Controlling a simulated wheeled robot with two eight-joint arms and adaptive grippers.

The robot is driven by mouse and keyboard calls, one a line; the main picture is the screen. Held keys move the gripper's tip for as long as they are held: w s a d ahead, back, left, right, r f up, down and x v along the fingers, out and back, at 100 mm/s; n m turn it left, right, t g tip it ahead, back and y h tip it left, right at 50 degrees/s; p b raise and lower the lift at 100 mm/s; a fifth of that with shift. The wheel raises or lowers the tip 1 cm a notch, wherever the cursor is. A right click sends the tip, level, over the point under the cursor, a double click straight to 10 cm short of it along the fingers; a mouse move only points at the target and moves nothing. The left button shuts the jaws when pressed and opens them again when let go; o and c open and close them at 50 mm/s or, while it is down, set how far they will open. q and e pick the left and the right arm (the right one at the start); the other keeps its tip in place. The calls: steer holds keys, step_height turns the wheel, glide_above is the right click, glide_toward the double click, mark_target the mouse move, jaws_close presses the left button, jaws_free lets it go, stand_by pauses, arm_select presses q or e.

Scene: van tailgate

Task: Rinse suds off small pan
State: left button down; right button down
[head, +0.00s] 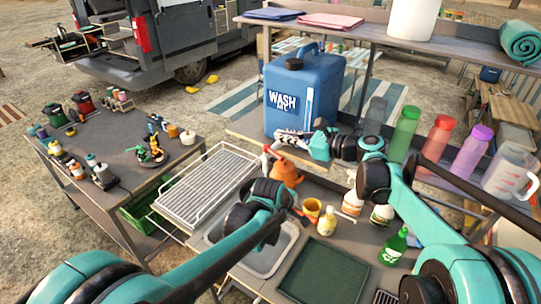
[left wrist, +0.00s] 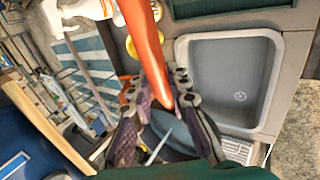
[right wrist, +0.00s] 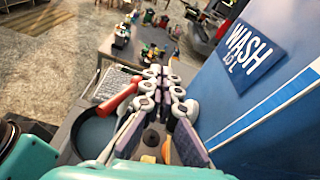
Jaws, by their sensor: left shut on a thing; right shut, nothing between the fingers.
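The small pan (left wrist: 178,143) has a blue-grey inside and an orange-red handle (left wrist: 150,50). My left gripper (left wrist: 157,86) is shut on the handle; its arm hides this in the head view. The blue wash tank (head: 325,95) stands on the shelf. My right gripper (head: 284,137) is shut and empty, close beside the tank's lower front. Any tap there is hidden. The grey sink (left wrist: 235,85) is empty.
A white wire rack (head: 207,182) lies left of the sink. Several coloured bottles (head: 404,133) stand right of the tank. A side table (head: 120,140) holds small items.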

steer(key=s+a+f+n+g+h, duration=0.2)
steer(key=s+a+n+g+h, duration=0.15)
steer(key=a, duration=0.35)
steer(key=s+a+f+n+g+h, duration=0.25)
steer(key=a+g+h, duration=0.2)
steer(key=a, duration=0.25)
steer(key=n+t+h, duration=0.1)
steer(key=n+h, duration=0.5)
steer(key=h, duration=0.3)
glide_toward(274, 154)
steer(key=s+a, duration=0.5)
steer(key=shift+w+d+f, duration=0.75)
steer(key=shift+d+f, duration=0.45)
steer(key=shift+w+d+f, duration=0.8)
steer(key=shift+d+f, duration=0.4)
steer(key=shift+f, duration=0.05)
steer(key=shift+w+d+f, duration=0.75)
steer(key=shift+d+f, duration=0.45)
steer(key=shift+d, duration=0.1)
